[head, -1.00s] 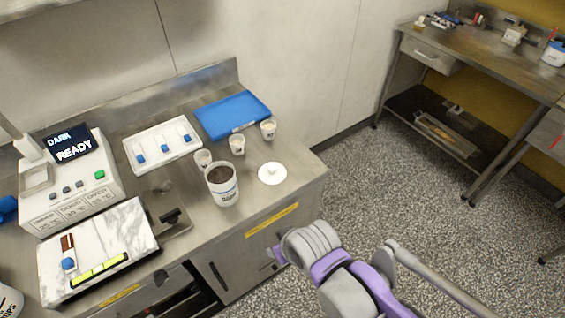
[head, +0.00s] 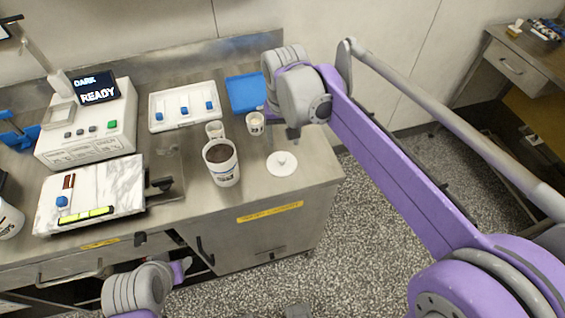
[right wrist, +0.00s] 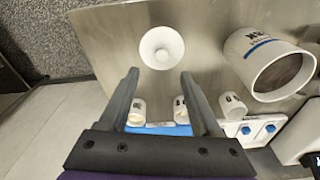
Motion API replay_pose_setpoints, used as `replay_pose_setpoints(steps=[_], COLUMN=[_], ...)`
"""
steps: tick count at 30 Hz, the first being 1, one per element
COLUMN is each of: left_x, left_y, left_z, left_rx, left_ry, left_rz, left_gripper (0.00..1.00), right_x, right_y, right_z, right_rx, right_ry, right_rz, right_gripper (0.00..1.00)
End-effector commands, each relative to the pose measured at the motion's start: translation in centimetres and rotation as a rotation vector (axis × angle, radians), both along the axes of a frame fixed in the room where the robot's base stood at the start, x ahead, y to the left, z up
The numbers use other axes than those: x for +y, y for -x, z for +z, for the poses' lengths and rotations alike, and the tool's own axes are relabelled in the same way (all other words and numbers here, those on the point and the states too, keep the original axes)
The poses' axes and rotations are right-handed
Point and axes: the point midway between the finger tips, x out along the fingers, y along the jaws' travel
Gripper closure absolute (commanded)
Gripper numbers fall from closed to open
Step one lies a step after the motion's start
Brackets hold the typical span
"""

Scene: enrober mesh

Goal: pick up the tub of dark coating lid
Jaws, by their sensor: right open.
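The white round lid (head: 282,163) with a small knob lies flat on the steel counter, right of the open tub of dark coating (head: 224,172). In the right wrist view the lid (right wrist: 162,47) is just beyond and between my fingertips, apart from them. The tub (right wrist: 262,68) is to its right there. My right gripper (right wrist: 159,76) is open and empty, with both fingers spread. In the head view, my right gripper (head: 291,134) hangs above the counter behind the lid, partly hidden by its wrist. My left arm's end (head: 180,270) is low at the counter's front; its fingers do not show clearly.
Small white cups (head: 255,124) stand behind the tub. The counter's right edge is near the lid. A marble slab (head: 130,180) lies left.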

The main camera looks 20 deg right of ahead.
Motion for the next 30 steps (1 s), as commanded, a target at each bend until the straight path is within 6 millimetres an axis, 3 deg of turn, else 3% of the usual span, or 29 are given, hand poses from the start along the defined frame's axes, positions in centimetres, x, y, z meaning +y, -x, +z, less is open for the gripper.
replay_pose_setpoints(steps=[3,11,18,28,30], left_x=[0.0,0.0,0.0,0.0,0.0], left_y=[0.1,0.1,0.1,0.1,0.1], left_z=[-0.2,-0.3,-0.5,-0.5,-0.5], left_rx=[0.001,0.001,0.002,0.002,0.002], left_ry=[0.000,0.000,0.000,0.000,0.000], left_rz=[0.000,0.000,0.000,0.000,0.000], left_gripper=[0.50,0.50,0.50,0.50,0.50], right_x=[0.0,0.0,0.0,0.0,0.0], right_y=[-0.2,-0.5,-0.9,-1.0,-1.0], right_z=[-2.0,-4.1,-7.6,-8.3,-8.3], right_rx=[-0.001,-0.001,-0.002,-0.002,-0.002], right_ry=[0.000,-0.001,-0.001,-0.001,-0.001], right_rz=[0.000,0.000,0.001,0.001,0.001], right_gripper=[0.35,0.35,0.35,0.35,0.48])
